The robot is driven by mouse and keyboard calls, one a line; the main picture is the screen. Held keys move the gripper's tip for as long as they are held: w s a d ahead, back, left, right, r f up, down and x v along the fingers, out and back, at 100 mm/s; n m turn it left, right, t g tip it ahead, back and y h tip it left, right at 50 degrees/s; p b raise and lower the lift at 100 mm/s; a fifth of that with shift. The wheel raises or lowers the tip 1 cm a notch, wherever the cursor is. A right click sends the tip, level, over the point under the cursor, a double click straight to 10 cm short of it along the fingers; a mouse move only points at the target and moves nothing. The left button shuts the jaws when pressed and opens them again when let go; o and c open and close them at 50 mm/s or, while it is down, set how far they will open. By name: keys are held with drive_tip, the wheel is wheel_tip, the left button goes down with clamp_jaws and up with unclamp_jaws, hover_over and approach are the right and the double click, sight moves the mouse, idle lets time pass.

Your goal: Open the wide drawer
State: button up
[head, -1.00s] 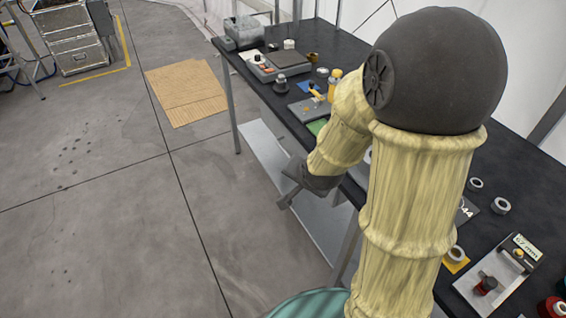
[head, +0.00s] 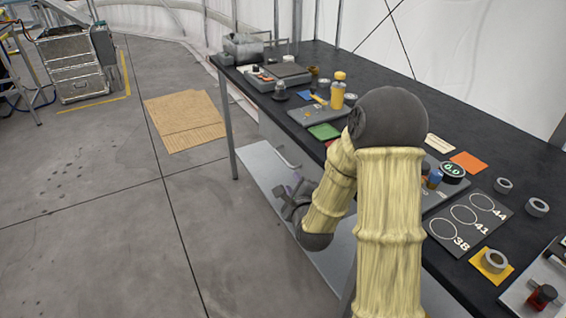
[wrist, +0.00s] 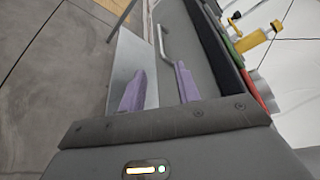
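The wide drawer's grey front (head: 273,137) hangs under the dark worktop, with a pale bar handle (head: 284,155) on it. In the wrist view the handle (wrist: 161,42) stands out from the grey drawer front (wrist: 185,45), ahead of the fingertips. The drawer looks shut, flush under the table. My gripper (head: 282,192) is low in front of the table, below and nearer than the handle. In the wrist view my gripper (wrist: 157,78) has its two purple fingers apart with nothing between them. It does not touch the handle. My arm hides the drawer's near end.
The worktop (head: 460,140) carries a yellow bottle (head: 338,90), a green pad (head: 324,131), a marked board (head: 467,222) and several small parts. A metal lower shelf (head: 262,172) lies below the drawer.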

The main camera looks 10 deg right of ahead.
sight(282, 159)
drive_tip(key=x, duration=1.7)
drive_tip(key=shift+w+f+b, duration=0.15)
drive_tip(key=shift+w+b, duration=0.05)
drive_tip(key=shift+b, duration=0.15)
clamp_jaws()
